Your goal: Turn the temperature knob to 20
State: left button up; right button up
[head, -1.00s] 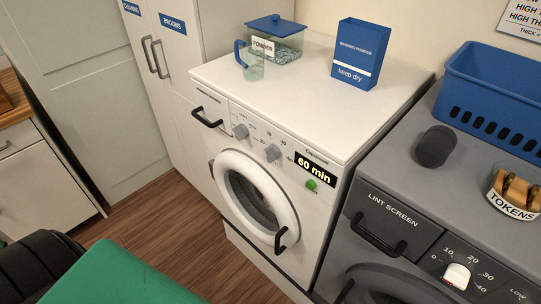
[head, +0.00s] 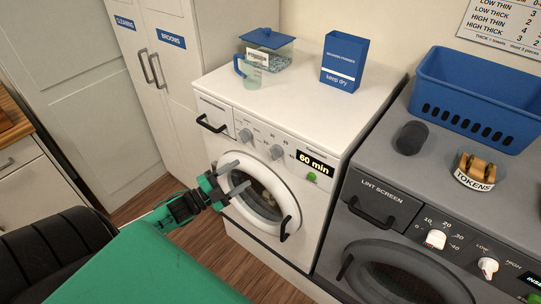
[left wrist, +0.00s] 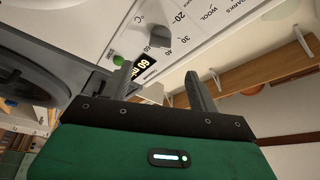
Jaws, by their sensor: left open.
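The white washing machine (head: 308,120) has two grey knobs on its front panel. The right knob (head: 277,152), beside the "60 min" display (head: 315,163), has temperature numbers around it. In the left wrist view this knob (left wrist: 160,37) shows near a °C mark and the numbers 20 and 40; I cannot tell its exact setting. The left knob (head: 246,135) is further left. My left gripper (head: 243,174) is open and empty, in front of the round door, below and left of the temperature knob, apart from it. Its fingers (left wrist: 160,82) also show in the left wrist view. My right gripper is out of view.
A green button (head: 311,177) sits below the display. A drawer handle (head: 212,124) and a door handle (head: 284,229) stick out. A grey dryer (head: 385,165) with its own dials stands at right. A powder box (head: 344,60) and a cup (head: 250,73) are on top.

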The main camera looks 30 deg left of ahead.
aim_at(271, 155)
pick_arm(q)
jog(key=p+x, duration=0.3)
jog(key=x, duration=0.7)
jog(key=shift+w+d+r+p, duration=0.1)
jog(key=shift+w+r+p, duration=0.1)
jog(key=shift+w+p, duration=0.1)
jog(key=shift+w+d, duration=0.25)
jog(key=shift+w, duration=0.25)
jog(key=c, duration=1)
